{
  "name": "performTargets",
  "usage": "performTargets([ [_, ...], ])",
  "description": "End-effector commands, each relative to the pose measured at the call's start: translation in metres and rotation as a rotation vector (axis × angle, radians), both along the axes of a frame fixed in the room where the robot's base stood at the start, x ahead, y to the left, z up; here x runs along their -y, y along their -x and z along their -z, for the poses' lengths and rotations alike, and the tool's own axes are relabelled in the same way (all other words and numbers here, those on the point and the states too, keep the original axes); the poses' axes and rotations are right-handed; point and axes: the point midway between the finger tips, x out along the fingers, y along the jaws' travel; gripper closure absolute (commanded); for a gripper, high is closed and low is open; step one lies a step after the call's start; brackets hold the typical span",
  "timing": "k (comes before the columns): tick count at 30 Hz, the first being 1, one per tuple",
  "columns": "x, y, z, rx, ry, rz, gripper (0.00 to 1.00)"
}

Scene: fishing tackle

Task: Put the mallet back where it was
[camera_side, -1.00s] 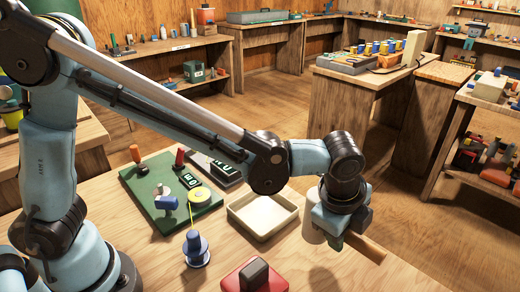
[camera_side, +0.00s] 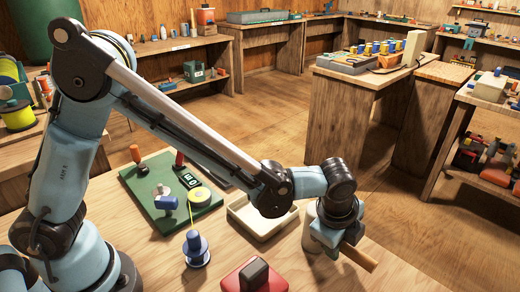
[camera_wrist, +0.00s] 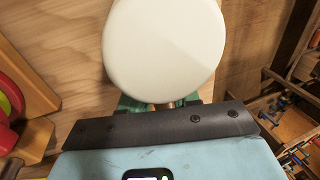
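The mallet has a pale, off-white head (camera_side: 312,232) and a wooden handle (camera_side: 358,257). In the side view, the head shows just left of my gripper (camera_side: 338,238) and the handle sticks out to the lower right. My gripper is shut on the mallet, near the front right of the wooden table. In the wrist view the round, white mallet head (camera_wrist: 163,45) fills the top middle. It hides most of the green fingers of my gripper (camera_wrist: 160,104). I cannot tell whether the mallet touches the table.
A cream tray (camera_side: 238,224) lies left of the mallet, partly behind my arm. A green board (camera_side: 150,208) with a reel and yellow line stands farther left. A blue spool (camera_side: 196,252) and a red block with a black grip (camera_side: 240,283) are at the front. Bare table (camera_side: 400,278) lies front right.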

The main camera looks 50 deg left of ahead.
Motion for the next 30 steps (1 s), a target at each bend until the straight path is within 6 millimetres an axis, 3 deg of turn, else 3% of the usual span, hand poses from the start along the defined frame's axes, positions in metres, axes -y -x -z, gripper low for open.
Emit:
performTargets([
  [1,0.0,0.0,0.0,0.0,0.0,0.0,0.62],
  [5,0.0,0.0,0.0,0.0,0.0,0.0,0.44],
  [17,0.0,0.001,-0.007,0.0,0.0,0.0,0.44],
  [23,-0.001,0.009,-0.033,0.0,0.0,0.001,0.44],
  [30,-0.002,0.021,-0.077,0.0,0.0,0.001,0.44],
])
